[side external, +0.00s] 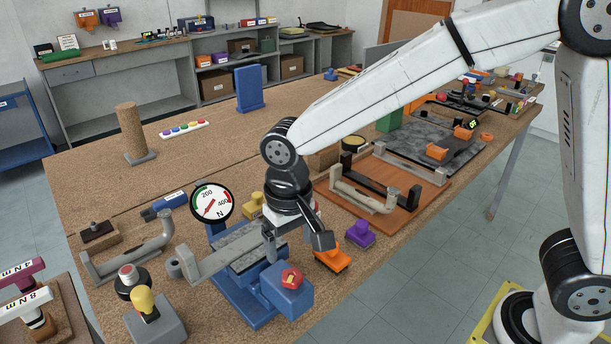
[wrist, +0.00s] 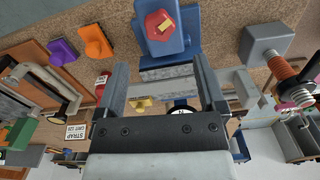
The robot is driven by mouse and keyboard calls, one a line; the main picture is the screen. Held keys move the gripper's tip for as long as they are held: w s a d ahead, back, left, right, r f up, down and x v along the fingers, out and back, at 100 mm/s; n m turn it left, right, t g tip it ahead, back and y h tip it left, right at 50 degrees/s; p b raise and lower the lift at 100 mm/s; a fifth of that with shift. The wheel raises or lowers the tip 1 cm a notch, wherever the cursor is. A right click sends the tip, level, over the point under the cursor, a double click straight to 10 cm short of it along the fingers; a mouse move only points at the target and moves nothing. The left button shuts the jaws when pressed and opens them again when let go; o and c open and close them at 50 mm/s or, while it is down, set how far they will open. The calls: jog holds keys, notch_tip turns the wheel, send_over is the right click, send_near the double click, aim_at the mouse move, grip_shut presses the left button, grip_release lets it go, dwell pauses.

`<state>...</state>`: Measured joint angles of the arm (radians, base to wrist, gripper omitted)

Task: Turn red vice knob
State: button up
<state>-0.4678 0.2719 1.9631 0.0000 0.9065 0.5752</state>
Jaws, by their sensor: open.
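The blue vice (side external: 240,300) stands near the front edge of the bench, with grey jaws and a red faceted knob (side external: 291,278) on the front of its blue block. The knob also shows at the top of the wrist view (wrist: 160,24), with a yellowish mark on it. My gripper (side external: 297,254) is open, pointing down over the vice, behind and above the knob and apart from it. In the wrist view its two fingers (wrist: 160,65) have the vice's grey jaws between them in the picture, and the knob lies beyond the fingertips.
A round force dial (side external: 212,201) stands behind the vice. A grey handled bar (side external: 215,262) lies left of it. Orange (side external: 333,257) and purple (side external: 359,234) blocks sit to the right. A grey box with a yellow knob (side external: 155,320) stands at front left.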

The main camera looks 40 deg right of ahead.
aim_at(292, 275)
jog(key=shift+f, duration=3.7)
grip_shut()
jog(key=shift+n, duration=0.4)
